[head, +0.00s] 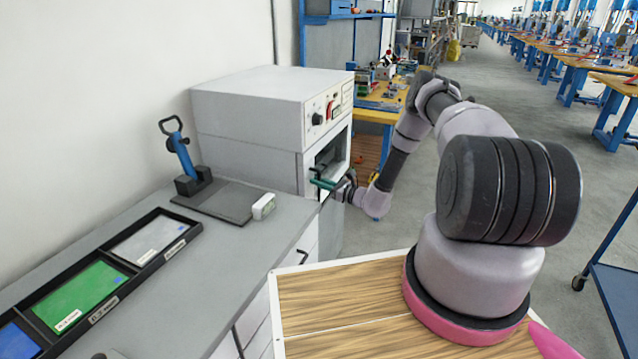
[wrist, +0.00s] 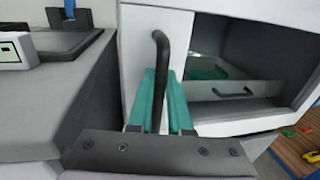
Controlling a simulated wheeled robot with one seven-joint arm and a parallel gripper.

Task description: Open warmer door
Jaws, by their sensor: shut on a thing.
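The warmer is a white box cabinet (head: 250,108) at the far end of the grey counter, with a knob and a red switch on its upper front. A dark upright bar handle (wrist: 164,50) is on the door's left part. My gripper (head: 324,184) is at the left part of the warmer's front. In the wrist view its teal fingers (wrist: 163,100) are on either side of the handle's lower part, shut on it. The door looks about flush with the cabinet; I see no clear gap.
The grey counter (head: 190,270) holds a black tray rack (head: 112,262) with several colored bins, a blue-handled press (head: 182,160) and a small white device (head: 263,206). A wooden-topped workbench (head: 380,105) stands behind the warmer. Open floor (head: 480,85) lies to the right.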

